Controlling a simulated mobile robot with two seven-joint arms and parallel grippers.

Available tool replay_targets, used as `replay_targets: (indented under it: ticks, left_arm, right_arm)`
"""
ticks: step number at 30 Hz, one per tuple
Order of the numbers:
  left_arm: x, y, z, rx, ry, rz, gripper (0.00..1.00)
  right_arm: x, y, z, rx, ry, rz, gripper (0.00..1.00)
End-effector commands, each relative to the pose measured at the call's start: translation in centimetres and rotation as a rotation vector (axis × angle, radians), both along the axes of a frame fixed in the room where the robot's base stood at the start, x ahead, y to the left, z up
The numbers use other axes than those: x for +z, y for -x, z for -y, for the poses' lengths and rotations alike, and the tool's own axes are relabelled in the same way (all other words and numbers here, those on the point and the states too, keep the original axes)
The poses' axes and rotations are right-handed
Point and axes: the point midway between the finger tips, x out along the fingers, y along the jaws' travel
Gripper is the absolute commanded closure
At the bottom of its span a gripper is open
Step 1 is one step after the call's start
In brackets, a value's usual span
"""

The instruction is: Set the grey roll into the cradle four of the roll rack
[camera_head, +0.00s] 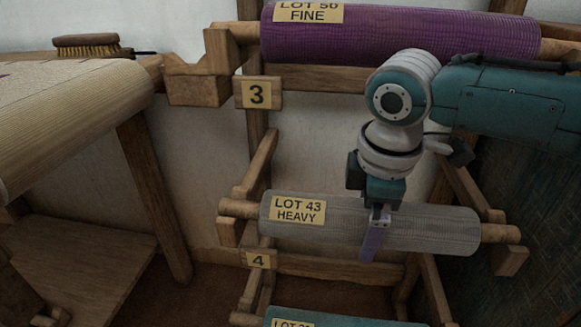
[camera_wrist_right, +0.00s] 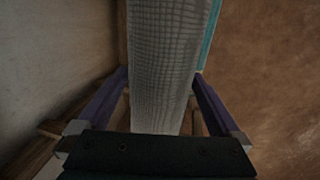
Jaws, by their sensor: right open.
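The grey roll (camera_head: 345,222), labelled "LOT 43 HEAVY", lies level across the roll rack (camera_head: 340,267). Its wooden rod ends show at the rack's arms just above the number 4 plate (camera_head: 260,259) and appear to rest there. My right gripper (camera_head: 373,243) reaches down over the roll, right of its middle. It is open, with one purple finger in front of the roll; the other is hidden in the head view. In the right wrist view the grey roll (camera_wrist_right: 165,65) runs between the two spread fingers, with gaps beside it. My left gripper is not in view.
A purple roll (camera_head: 400,35) lies above the number 3 plate (camera_head: 259,93), close over my right arm. A teal roll (camera_head: 330,318) lies below. A cloth-covered beam (camera_head: 70,110) and a brush (camera_head: 87,45) are at left. The wall (camera_head: 190,150) stands behind.

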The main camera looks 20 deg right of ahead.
Motion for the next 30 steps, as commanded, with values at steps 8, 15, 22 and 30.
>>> replay_targets:
  ticks: [8, 15, 22, 30]
  left_arm:
    - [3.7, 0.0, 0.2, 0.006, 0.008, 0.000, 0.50]
    - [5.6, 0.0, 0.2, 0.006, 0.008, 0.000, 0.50]
    - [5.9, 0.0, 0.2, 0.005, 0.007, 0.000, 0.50]
    - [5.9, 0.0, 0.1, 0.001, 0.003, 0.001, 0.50]
  right_arm:
    - [6.2, 0.8, -0.6, 0.002, -0.002, 0.002, 0.00]
    - [10.4, 1.6, -1.0, 0.000, -0.001, 0.002, 0.00]
    - [10.8, 2.7, -2.4, 0.004, -0.023, 0.001, 0.00]
    - [7.6, 10.3, -10.8, -0.154, -0.267, 0.062, 0.00]
